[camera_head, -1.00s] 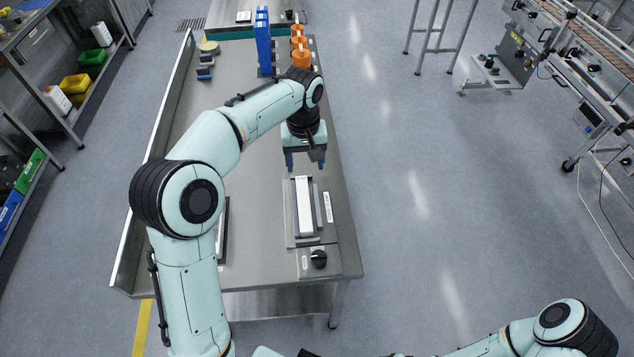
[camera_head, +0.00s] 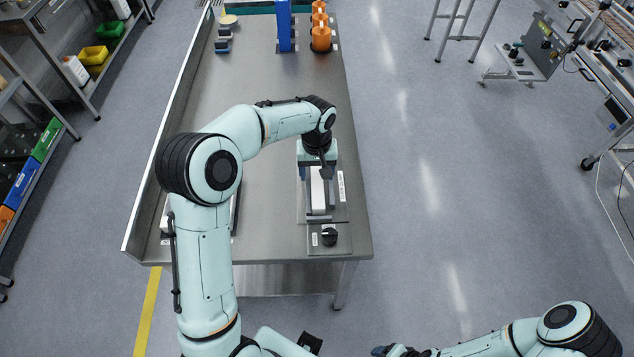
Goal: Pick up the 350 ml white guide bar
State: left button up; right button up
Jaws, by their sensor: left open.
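A long white bar (camera_head: 318,195) lies in a grey fixture (camera_head: 341,211) near the front right of the steel table. Any size marking on the bar is too small to read. My left gripper (camera_head: 318,178) is open over the bar's far end, with its fingers to either side of it. The wrist hides that far end, and I cannot tell whether the fingers touch the bar. My right arm lies low at the bottom right; its gripper (camera_head: 390,351) is partly cut off by the frame's bottom edge.
A black knob (camera_head: 329,237) stands just in front of the fixture. Blue upright parts (camera_head: 285,25) and orange parts (camera_head: 321,36) stand at the table's (camera_head: 215,95) far end. My left arm partly hides another item on the left. The table's middle is clear.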

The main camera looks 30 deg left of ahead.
pick_arm(q)
jog(key=shift+f, duration=0.4)
grip_shut()
